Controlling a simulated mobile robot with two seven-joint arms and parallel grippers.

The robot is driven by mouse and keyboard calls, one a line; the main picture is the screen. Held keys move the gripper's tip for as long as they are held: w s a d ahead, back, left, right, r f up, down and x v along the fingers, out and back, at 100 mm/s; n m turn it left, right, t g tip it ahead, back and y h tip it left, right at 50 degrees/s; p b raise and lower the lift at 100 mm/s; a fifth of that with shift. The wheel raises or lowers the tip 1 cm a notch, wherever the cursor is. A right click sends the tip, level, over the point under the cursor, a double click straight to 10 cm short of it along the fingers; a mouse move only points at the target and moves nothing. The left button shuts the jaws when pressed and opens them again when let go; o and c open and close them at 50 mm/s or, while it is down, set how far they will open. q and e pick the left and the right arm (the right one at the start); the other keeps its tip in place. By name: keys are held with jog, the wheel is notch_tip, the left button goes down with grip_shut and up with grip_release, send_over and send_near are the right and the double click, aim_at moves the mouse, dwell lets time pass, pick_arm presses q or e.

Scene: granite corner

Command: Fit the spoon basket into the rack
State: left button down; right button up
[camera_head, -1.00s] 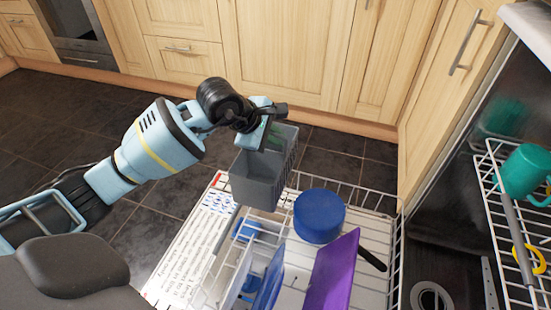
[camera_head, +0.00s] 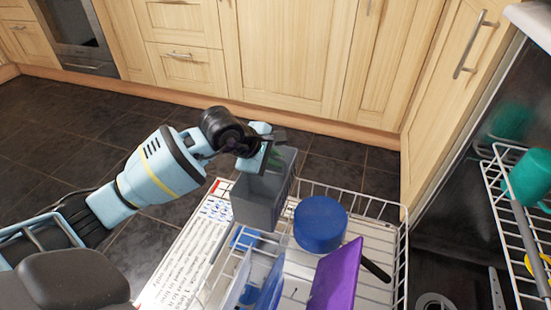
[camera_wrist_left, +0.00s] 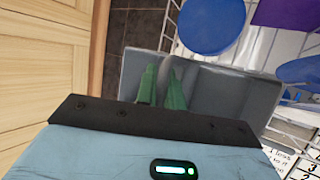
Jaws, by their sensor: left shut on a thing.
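The spoon basket (camera_head: 257,205) is a grey open-topped box, roughly upright, at the back left part of the white wire rack (camera_head: 404,250). My left gripper (camera_head: 272,158) is shut on the basket's wall from above. In the left wrist view the green fingertips (camera_wrist_left: 162,88) reach into the grey basket (camera_wrist_left: 240,95). The basket's lower part is close to the rack wires. I cannot tell whether its bottom touches the rack floor. My right gripper is not in view.
A blue round pot (camera_head: 320,222) stands just right of the basket. A purple board (camera_head: 335,280) and blue plates (camera_head: 270,288) stand in front. A teal mug (camera_head: 528,180) sits on the upper rack (camera_head: 515,235) at right. Cabinets (camera_head: 290,60) line the back.

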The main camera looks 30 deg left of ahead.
pick_arm(q)
jog(key=shift+f, duration=0.5)
jog(key=c, duration=1.5)
grip_release()
jog(key=p+v, duration=0.2)
jog(key=v, duration=0.4)
jog(key=p+v, duration=0.2)
jog(key=v, duration=0.5)
jog(key=shift+w+d+r+p, duration=0.1)
jog(key=shift+w+r+p, duration=0.15)
jog(key=shift+p, duration=0.1)
